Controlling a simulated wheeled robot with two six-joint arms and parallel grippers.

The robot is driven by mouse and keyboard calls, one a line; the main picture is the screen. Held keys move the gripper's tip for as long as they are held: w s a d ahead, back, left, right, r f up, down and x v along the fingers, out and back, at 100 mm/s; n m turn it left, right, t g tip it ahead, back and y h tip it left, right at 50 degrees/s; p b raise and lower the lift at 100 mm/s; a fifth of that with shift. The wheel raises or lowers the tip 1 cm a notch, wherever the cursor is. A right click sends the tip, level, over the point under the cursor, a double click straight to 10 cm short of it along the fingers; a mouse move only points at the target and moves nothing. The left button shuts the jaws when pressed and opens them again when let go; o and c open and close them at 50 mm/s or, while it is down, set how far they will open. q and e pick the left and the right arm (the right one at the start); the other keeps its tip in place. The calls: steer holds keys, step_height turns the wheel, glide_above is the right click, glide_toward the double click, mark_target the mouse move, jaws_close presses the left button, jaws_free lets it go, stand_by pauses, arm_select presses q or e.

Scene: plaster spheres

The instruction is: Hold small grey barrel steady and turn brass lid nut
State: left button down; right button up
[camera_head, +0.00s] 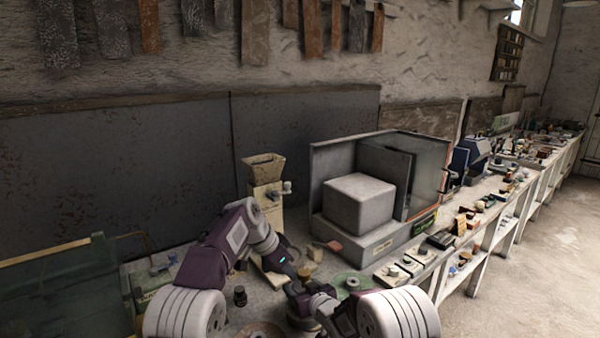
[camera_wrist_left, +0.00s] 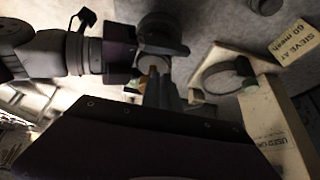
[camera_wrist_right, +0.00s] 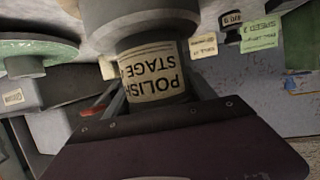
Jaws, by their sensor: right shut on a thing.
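The small grey barrel (camera_wrist_right: 150,25) fills the top middle of the right wrist view, with a cream label reading "POLISH STAGE". My right gripper (camera_wrist_right: 155,95) is shut on it, one finger on each side. In the head view the barrel (camera_head: 300,322) is mostly hidden by my arms. In the left wrist view its dark round end (camera_wrist_left: 163,32) shows beyond my left fingertips. A small tan-brass piece, seemingly the lid nut (camera_wrist_left: 153,64), shows at the tips of my left gripper (camera_wrist_left: 160,80). The left fingers look close together, but whether they grip the nut is unclear.
A green disc (camera_wrist_right: 35,47) stands close by. A big grey box (camera_head: 360,205) is behind on the bench, with a small hopper (camera_head: 264,165) to its left. Small items crowd the bench.

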arm_select(q)
steer(key=shift+w, duration=0.1)
stand_by(0.3)
steer(key=shift+a, duration=0.35)
steer(key=shift+r, duration=0.1)
step_height(320, 180, up, 7)
steer(key=s+d, duration=0.2)
steer(key=s, duration=0.1)
step_height(320, 180, down, 7)
steer(key=shift+w, duration=0.2)
steer(key=shift+w+d, duration=0.15)
stand_by(0.4)
steer(key=shift+w, duration=0.1)
